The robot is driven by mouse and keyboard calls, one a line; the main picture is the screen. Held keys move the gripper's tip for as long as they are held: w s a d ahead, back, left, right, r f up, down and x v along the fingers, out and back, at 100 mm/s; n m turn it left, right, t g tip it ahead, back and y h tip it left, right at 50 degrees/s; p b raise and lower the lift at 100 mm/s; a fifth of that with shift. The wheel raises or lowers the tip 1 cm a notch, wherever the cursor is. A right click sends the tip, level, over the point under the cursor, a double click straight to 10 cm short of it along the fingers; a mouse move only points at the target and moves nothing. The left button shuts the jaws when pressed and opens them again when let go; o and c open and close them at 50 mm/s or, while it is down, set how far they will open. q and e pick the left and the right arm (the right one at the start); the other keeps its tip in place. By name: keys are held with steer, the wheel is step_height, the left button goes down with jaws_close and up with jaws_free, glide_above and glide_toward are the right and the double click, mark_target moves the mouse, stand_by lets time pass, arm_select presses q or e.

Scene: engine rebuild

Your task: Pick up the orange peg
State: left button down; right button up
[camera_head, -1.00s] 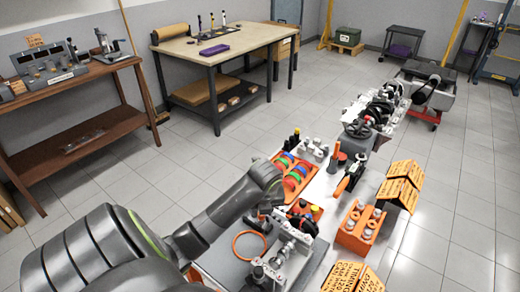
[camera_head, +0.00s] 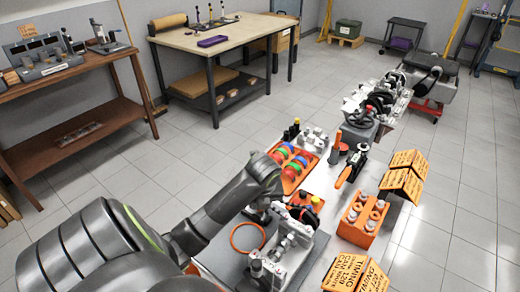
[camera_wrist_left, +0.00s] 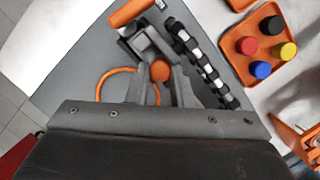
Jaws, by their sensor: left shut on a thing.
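My left gripper (camera_wrist_left: 162,84) reaches down between the orange ring and the black-and-white shaft. In the left wrist view its fingers are shut around the orange peg (camera_wrist_left: 160,70), whose round end shows between them. In the head view my left gripper (camera_head: 262,212) is small and partly hidden behind my wrist, and I cannot make out the peg there. I cannot tell from these frames whether the peg is clear of the surface below. My right gripper is not in view.
An orange ring (camera_head: 247,237) lies beside the gripper on the grey plate. The shaft (camera_wrist_left: 208,68) is close on the other side. An orange tray with coloured caps (camera_wrist_left: 235,67) stands to the right. An orange block (camera_head: 357,230) stands further right.

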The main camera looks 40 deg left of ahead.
arm_select(q)
step_height(320, 180, up, 3)
steer(key=shift+w+f, duration=0.1)
step_height(320, 180, up, 7)
steer(key=p, duration=0.6)
